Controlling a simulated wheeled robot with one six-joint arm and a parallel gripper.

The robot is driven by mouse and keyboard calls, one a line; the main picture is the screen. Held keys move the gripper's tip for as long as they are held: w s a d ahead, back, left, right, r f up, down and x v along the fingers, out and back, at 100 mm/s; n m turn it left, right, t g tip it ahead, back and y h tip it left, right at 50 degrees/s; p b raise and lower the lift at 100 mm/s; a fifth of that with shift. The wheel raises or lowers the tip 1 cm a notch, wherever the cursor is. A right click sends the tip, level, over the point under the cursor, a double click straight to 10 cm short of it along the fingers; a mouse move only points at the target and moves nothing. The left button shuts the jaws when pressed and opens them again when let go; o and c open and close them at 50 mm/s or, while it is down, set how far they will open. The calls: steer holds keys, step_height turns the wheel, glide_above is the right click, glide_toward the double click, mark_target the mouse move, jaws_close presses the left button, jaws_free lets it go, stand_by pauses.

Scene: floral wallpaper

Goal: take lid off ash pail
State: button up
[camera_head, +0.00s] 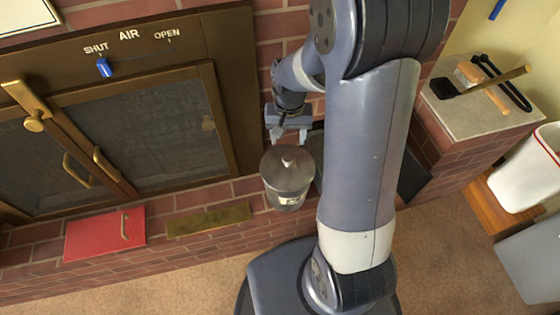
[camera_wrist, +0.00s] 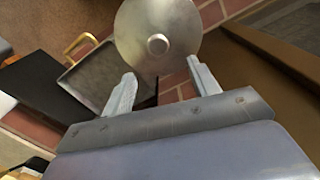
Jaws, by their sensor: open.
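The ash pail (camera_head: 286,199) is a small grey metal can with a pale label, standing on the brick hearth to the right of the fireplace doors. Its round lid (camera_head: 288,163) is on top, with a small knob (camera_head: 287,160) in the middle. In the wrist view the lid (camera_wrist: 178,22) fills the top middle, with its knob (camera_wrist: 158,44) facing me. My gripper (camera_head: 289,138) is open and empty, just behind and above the lid. In the wrist view its two fingers (camera_wrist: 160,80) point toward the lid, and the knob lies beyond the fingertips, between their lines.
A dark pan with a brass handle (camera_wrist: 82,44) is beside the pail. A red book-like panel (camera_head: 104,233) and a brass plate (camera_head: 208,220) lie on the hearth to the left. Hearth tools (camera_head: 487,82) rest on a stone-topped brick ledge at right, near a white bin (camera_head: 525,170).

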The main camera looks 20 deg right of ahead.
mark_target(288, 157)
step_height(288, 157, down, 10)
steer(key=shift+s+f+b, duration=0.1)
steer(key=shift+s+b, duration=0.05)
steer(key=shift+b, duration=1)
steer(key=shift+c, duration=0.4)
steer(key=c, duration=1.1)
step_height(288, 157, up, 10)
steer(key=shift+r+p, duration=0.1)
steer(key=shift+p, duration=1.1)
